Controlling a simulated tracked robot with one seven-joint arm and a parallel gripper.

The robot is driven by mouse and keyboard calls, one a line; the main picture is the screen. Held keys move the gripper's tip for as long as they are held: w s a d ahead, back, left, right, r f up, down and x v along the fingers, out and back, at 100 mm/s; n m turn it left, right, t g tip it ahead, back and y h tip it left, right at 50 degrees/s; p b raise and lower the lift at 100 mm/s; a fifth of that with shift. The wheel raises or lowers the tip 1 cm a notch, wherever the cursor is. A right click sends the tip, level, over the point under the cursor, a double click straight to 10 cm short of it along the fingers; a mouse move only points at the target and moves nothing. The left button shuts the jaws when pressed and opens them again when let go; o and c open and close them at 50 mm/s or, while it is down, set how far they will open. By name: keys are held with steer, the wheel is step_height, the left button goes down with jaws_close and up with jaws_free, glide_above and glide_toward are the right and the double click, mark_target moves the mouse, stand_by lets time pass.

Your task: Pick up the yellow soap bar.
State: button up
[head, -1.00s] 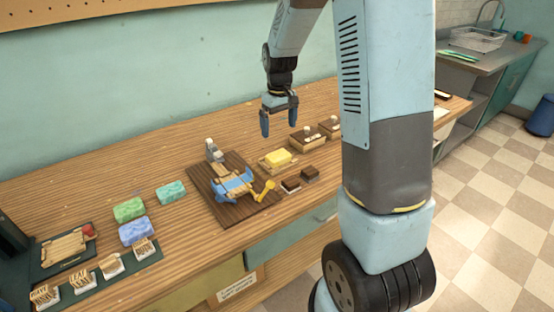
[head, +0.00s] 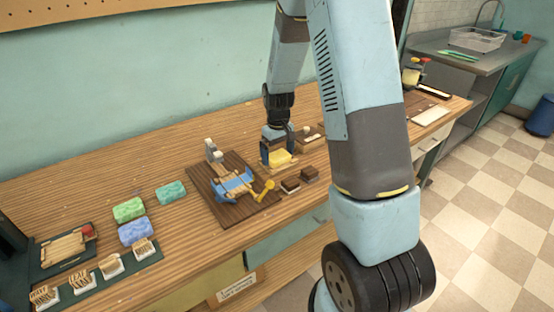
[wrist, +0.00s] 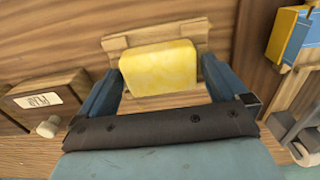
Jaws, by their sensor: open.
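The yellow soap bar (head: 279,158) lies on a small wooden tray or board on the workbench. In the wrist view the yellow soap bar (wrist: 160,68) sits between the two blue fingers of my gripper (wrist: 168,88). The wooden board (wrist: 117,44) shows behind and beside it. In the head view my gripper (head: 277,154) is low over the bar, with a finger on either side. My gripper is open, and I cannot tell whether either finger touches the bar.
A dark board with a blue wooden device (head: 235,184) and a yellow handle stands just left. Two small brown-topped blocks (head: 299,180) lie in front. A wooden box with a label and knob (wrist: 45,102) is close by in the wrist view. Green, blue and teal soap bars (head: 130,210) lie further left.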

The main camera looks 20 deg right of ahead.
steer(key=shift+c, duration=0.4)
steer(key=c, duration=0.8)
steer(key=shift+r, duration=0.1)
steer(key=shift+c, duration=0.2)
